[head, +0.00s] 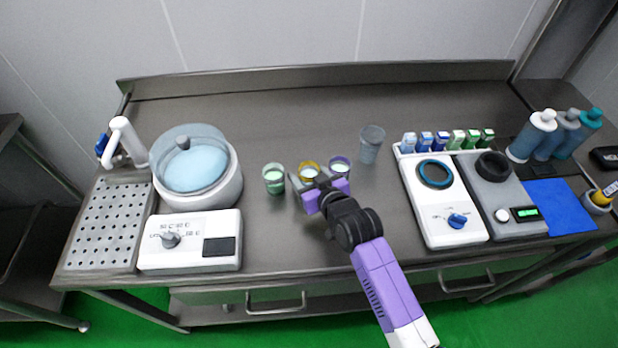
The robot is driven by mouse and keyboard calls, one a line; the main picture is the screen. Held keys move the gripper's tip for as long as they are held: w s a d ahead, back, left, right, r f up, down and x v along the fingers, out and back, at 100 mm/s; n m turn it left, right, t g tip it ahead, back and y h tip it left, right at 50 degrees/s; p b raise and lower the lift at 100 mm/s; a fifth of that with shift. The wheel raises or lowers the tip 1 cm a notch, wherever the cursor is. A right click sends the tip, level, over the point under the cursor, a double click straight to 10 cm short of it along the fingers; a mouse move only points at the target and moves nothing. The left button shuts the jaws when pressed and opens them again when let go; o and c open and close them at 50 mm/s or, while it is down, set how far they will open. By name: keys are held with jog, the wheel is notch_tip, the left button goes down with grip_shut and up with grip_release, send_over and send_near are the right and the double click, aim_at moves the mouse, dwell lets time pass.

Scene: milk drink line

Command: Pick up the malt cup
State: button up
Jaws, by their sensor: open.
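Three small cups with pale contents stand in a row on the steel table: a green-tinted cup (273,178), a yellow-rimmed cup (309,170) and a purple-rimmed cup (340,166). I cannot read any label, so I cannot tell for certain which is the malt cup. My gripper (308,181) is open, just in front of the yellow-rimmed cup. It hides that cup's lower part and some of the purple-rimmed cup. I cannot tell whether a finger touches either cup. No cup is visibly lifted.
An empty clear cup (371,145) stands right of the row. A lidded round pot on a white dial unit (190,240) is at the left. A white dial machine (445,205), small cartons and pump bottles (535,135) are at the right. The table behind the cups is clear.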

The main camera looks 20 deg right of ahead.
jog(key=shift+x, duration=0.8)
grip_shut()
jog(key=shift+r, duration=0.1)
